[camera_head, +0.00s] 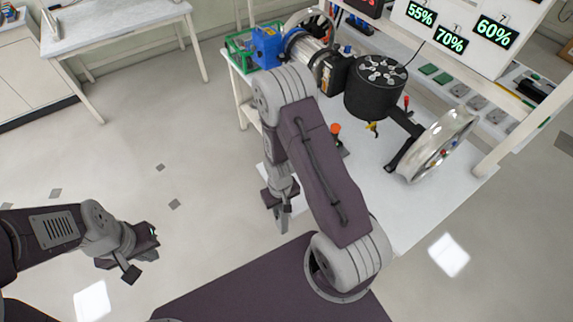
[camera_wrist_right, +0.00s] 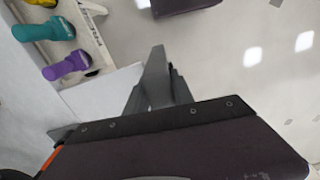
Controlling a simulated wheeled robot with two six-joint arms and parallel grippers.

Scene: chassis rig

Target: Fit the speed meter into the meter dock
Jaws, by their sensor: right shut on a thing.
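I cannot make out the speed meter or the meter dock for certain in either view. My right gripper (camera_head: 281,212) hangs off the near left edge of the white workbench (camera_head: 388,205). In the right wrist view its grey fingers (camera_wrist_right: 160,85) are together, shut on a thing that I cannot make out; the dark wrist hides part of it. My left gripper (camera_head: 143,254) is open and empty over the floor at the lower left, well away from the workbench.
On the workbench are a blue motor (camera_head: 267,46), a black cylinder (camera_head: 376,92) and a silver wheel (camera_head: 441,145). Signs reading 55% (camera_head: 421,14), 70% and 60% hang behind. The right wrist view shows teal (camera_wrist_right: 44,29) and purple (camera_wrist_right: 67,65) handles.

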